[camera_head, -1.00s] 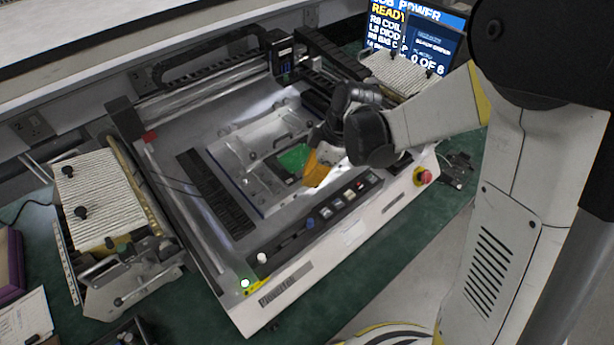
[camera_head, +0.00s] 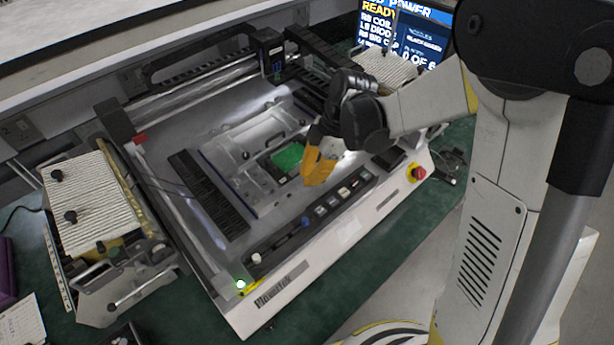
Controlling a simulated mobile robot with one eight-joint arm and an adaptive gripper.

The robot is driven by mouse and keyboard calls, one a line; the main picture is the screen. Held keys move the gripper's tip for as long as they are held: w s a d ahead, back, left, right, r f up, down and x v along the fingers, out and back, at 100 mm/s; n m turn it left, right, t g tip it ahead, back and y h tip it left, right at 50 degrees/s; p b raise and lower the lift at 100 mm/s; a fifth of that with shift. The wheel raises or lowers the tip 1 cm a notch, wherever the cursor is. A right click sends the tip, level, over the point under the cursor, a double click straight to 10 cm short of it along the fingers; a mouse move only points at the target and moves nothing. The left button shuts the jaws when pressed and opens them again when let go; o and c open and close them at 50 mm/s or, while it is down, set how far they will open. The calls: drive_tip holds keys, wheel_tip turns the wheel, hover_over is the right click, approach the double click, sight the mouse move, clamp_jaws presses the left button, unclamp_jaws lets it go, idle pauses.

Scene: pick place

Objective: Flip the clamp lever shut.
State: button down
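A pick-and-place machine (camera_head: 362,225) stands on the green bench, with a clear-covered work area in its middle. A green circuit board (camera_head: 289,157) lies in the fixture there. The clamp lever cannot be made out for certain at this size; my gripper and wrist cover part of the fixture's right side. My gripper (camera_head: 317,172), with orange fingers, points down just right of the green board, above the machine's front control strip. Whether its fingers are apart or together is not clear, and I see nothing held in it.
A feeder bank (camera_head: 95,205) stands on the left and another (camera_head: 385,67) at the back right. The machine's gantry head (camera_head: 270,52) is at the rear. A red stop button (camera_head: 418,173) sits at the right front corner. A screen (camera_head: 405,35) stands behind.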

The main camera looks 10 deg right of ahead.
drive_tip(key=shift+d, duration=0.5)
drive_tip(key=shift+s+a, duration=0.1)
idle(0.6)
drive_tip(key=shift+a+r, duration=0.1)
drive_tip(key=shift+a, duration=0.25)
drive_tip(key=a, duration=0.1)
drive_tip(key=s+a, duration=0.1)
drive_tip(key=shift+s+a+r, duration=0.1)
drive_tip(key=shift+a+r, duration=0.2)
drive_tip(key=shift+a, duration=0.05)
drive_tip(key=p+v, duration=0.3)
drive_tip(key=v, duration=0.7)
drive_tip(key=shift+w+a, duration=0.15)
drive_tip(key=shift+w, duration=0.15)
drive_tip(key=s+d+m+t+h+b, duration=0.2)
drive_tip(key=s+d+m+t+b, duration=0.1)
drive_tip(key=s+m, duration=0.4)
drive_tip(key=s+d+r+m+t+h+b, duration=0.1)
drive_tip(key=s+d+m+t+h+b, duration=0.1)
drive_tip(key=s+d+m, duration=0.5)
drive_tip(key=d+m+t+b, duration=0.1)
drive_tip(key=m+t, duration=0.1)
drive_tip(key=m, duration=0.4)
drive_tip(key=shift+r+t, duration=0.15)
drive_tip(key=shift+t, duration=0.25)
